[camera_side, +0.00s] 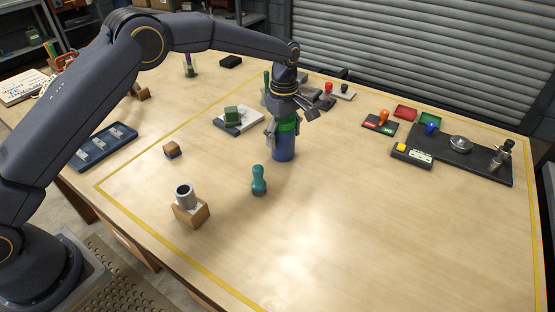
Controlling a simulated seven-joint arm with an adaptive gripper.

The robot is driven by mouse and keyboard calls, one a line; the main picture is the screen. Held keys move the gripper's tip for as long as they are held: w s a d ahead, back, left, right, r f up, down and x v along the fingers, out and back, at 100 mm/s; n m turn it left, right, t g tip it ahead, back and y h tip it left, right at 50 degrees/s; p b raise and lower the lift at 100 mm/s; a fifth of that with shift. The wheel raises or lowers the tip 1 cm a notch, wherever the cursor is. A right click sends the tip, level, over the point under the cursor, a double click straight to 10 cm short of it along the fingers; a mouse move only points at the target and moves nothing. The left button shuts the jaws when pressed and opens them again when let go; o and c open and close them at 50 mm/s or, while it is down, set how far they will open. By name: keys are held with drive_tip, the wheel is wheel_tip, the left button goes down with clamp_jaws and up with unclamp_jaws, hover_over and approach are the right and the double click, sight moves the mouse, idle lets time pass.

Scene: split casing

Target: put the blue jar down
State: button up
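The blue jar (283,151) is upright near the middle of the table, with a green band (289,125) around its upper part. My gripper (284,130) points down over it, with grey fingers closed against its upper sides. The fingers and wrist hide the jar's top. From this angle I cannot tell whether the jar's base touches the table.
A teal stamp-like piece (259,181) stands close in front of the jar. A green block on a pale plate (236,120) lies to the left. A wooden holder with a grey cup (190,206) is at front left. The front right is clear.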

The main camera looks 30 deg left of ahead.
drive_tip(key=shift+o, duration=0.5)
wheel_tip(320, 180, up, 12)
drive_tip(key=shift+f, duration=0.1)
drive_tip(key=s+a+r+m+t, duration=0.3)
drive_tip(key=s+a+r+m, duration=0.45)
drive_tip(key=s+r, duration=0.65)
drive_tip(key=s+a+f+m+t, duration=0.1)
drive_tip(key=s+a+f+m, duration=0.1)
drive_tip(key=s, duration=0.8)
drive_tip(key=s+a+f+m+t, duration=0.1)
drive_tip(key=s+a+f+m, duration=0.2)
drive_tip(key=s, duration=0.7)
wheel_tip(320, 180, down, 2)
drive_tip(key=shift+s+a+f+m+t, duration=0.15)
drive_tip(key=shift+s+m+t, duration=0.15)
drive_tip(key=shift+m, duration=0.95)
